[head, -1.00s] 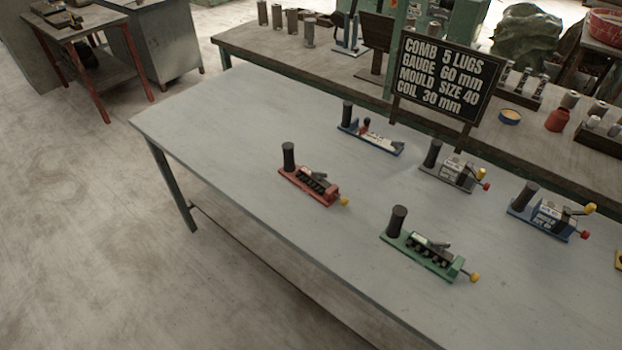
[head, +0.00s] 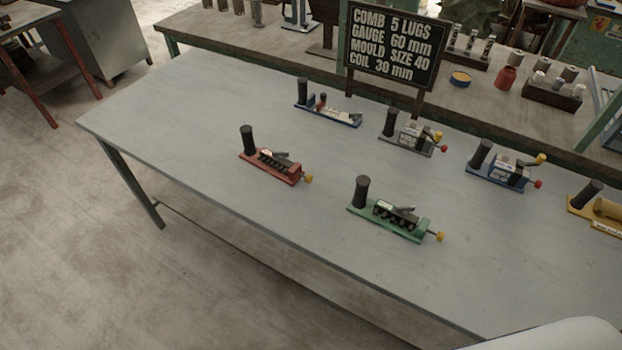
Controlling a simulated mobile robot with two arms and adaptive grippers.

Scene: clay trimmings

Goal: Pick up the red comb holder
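The red comb holder (head: 286,173) lies on the grey table (head: 200,135) in the head view, left of the middle. It has a red base, a black upright cylindrical handle at its left end, a row of dark lugs with a lever, and a yellow knob at its right end. It stands apart from the other holders. Neither of my grippers is in view.
A green holder (head: 409,227) stands nearer and to the right. A blue one (head: 345,119), a grey one (head: 423,148), another blue one (head: 508,181) and a yellow one (head: 578,208) stand beyond or right. A black sign (head: 395,50) stands behind. The table's left end is clear.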

